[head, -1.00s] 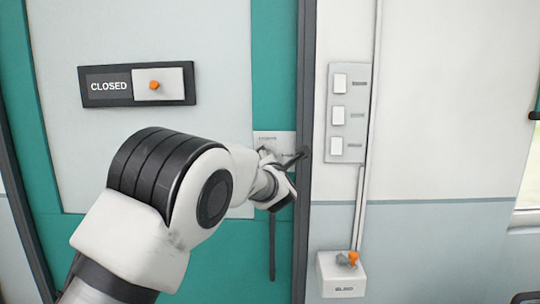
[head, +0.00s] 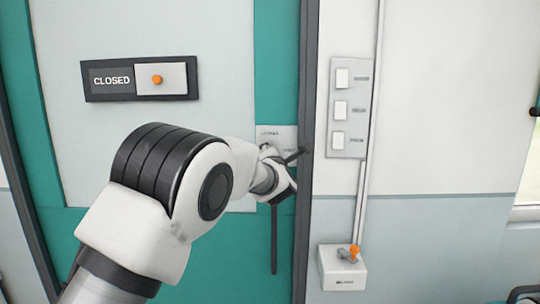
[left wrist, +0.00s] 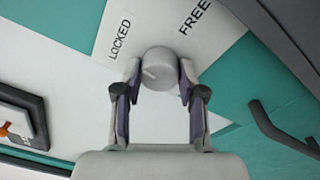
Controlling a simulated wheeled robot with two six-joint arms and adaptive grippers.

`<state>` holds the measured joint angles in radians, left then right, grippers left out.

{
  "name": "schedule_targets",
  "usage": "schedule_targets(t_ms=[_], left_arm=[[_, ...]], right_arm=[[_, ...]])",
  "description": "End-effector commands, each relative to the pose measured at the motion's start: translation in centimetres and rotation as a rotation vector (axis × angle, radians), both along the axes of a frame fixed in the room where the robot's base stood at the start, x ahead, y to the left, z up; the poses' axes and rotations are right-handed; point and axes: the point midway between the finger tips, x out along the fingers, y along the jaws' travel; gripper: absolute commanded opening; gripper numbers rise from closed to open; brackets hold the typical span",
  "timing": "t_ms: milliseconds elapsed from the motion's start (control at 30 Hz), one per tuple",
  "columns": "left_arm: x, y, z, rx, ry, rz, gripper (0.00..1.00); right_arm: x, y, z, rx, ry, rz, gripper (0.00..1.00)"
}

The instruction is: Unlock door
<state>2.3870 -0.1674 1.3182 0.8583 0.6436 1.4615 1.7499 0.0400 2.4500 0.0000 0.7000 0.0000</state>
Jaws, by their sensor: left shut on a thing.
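The door (head: 225,70) is teal with a pale panel. A lock plate (head: 278,131) sits near its right edge; in the left wrist view this plate (left wrist: 150,25) reads LOCKED and FREE. A round grey knob (left wrist: 158,66) is mounted on it, its white mark pointing to the lower left, roughly toward the LOCKED side. My left gripper (left wrist: 160,75) is shut on the knob, one finger on each side. In the head view my left gripper (head: 284,174) covers the knob. The dark door handle (head: 274,235) hangs below it. My right gripper is not seen.
A CLOSED sign (head: 140,79) with an orange slider knob is on the door's left part. A panel of three switches (head: 348,108) and a box with an orange-tipped lever (head: 343,268) are on the wall right of the dark door frame (head: 304,230).

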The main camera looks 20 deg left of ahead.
Motion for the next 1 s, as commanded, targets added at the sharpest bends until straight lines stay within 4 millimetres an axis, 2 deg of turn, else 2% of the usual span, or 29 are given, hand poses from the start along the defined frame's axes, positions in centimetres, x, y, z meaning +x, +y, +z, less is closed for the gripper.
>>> schedule_targets(t_ms=[267,1000], left_arm=[[-0.02,0.08,-0.34,0.187,0.059,0.001,0.05],[-0.04,0.20,-0.19,0.861,0.254,0.000,0.05]], right_arm=[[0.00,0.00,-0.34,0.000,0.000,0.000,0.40],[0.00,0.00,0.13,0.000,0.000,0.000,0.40]])
